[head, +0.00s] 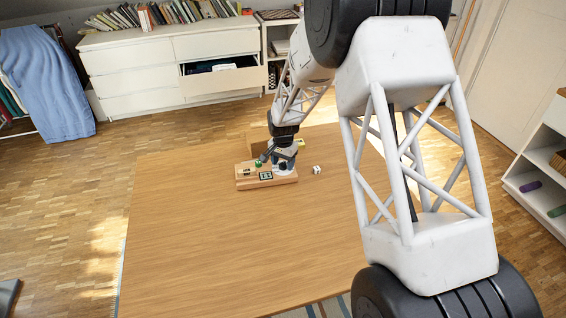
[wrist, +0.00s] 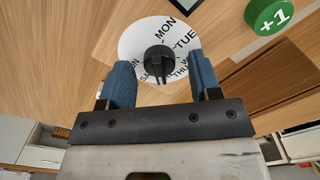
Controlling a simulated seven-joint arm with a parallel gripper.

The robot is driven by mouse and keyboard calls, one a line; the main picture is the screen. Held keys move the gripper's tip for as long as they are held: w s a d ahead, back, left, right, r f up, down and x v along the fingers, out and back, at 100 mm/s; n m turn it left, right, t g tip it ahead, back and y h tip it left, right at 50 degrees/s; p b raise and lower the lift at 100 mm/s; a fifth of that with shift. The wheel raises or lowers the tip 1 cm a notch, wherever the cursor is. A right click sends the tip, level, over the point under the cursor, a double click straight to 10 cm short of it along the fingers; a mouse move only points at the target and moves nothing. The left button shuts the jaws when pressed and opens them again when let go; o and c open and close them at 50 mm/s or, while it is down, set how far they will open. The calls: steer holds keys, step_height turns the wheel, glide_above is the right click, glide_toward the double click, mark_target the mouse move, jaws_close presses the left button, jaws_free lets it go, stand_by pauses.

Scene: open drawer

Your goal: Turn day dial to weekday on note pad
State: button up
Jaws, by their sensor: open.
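A black knob (wrist: 157,58) stands at the disc's centre. My gripper (wrist: 160,70) is open, its blue fingers on either side of the knob, with visible gaps between. In the head view my gripper (head: 280,158) is over the pad's right part and hides some of the dial. A green +1 button (wrist: 270,15) lies to the right.
A small white cube (head: 317,170) sits just right of the pad. A wooden box (head: 256,136) stands behind it, partly hidden by my arm. The table's (head: 200,240) front and left are clear. A white dresser (head: 135,75) with an open drawer (head: 224,80) stands beyond.

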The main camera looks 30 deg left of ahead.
steer(key=c, duration=0.9)
steer(key=shift+c, duration=0.2)
steer(key=shift+n, duration=0.5)
steer(key=n, duration=0.2)
steer(key=shift+n, duration=0.4)
steer(key=n, duration=0.4)
steer(key=shift+n, duration=0.3)
steer(key=n, duration=0.3)
steer(key=shift+n, duration=2.2)
steer(key=shift+a, duration=0.1)
